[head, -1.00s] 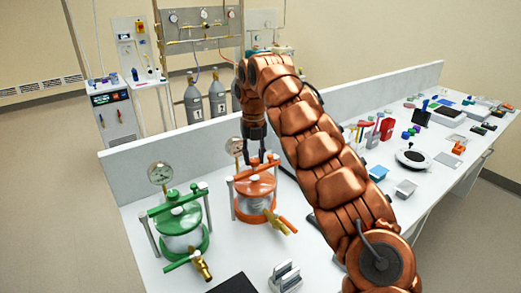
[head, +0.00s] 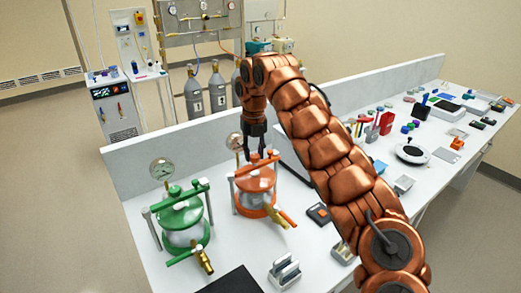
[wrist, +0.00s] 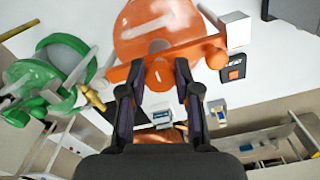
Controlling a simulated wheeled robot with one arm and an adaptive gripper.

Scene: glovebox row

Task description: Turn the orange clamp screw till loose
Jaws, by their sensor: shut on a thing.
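The orange vessel (head: 254,181) stands on the bench, with an orange lid that also shows in the wrist view (wrist: 150,20). An orange clamp bar (wrist: 197,50) crosses its top. The orange clamp screw (wrist: 160,76) is at the middle of the bar, between my fingers. My gripper (wrist: 153,80) is shut on the screw from above, one finger on each side. How far the screw has turned cannot be told.
A green vessel (head: 181,220) with a gauge (head: 162,169) and brass valve stands to the left. An orange-handled brass valve (head: 275,215) juts from the orange vessel's front. A black plate (head: 232,282) and a metal holder (head: 285,272) lie in front. Gas cylinders (head: 217,92) stand behind the bench.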

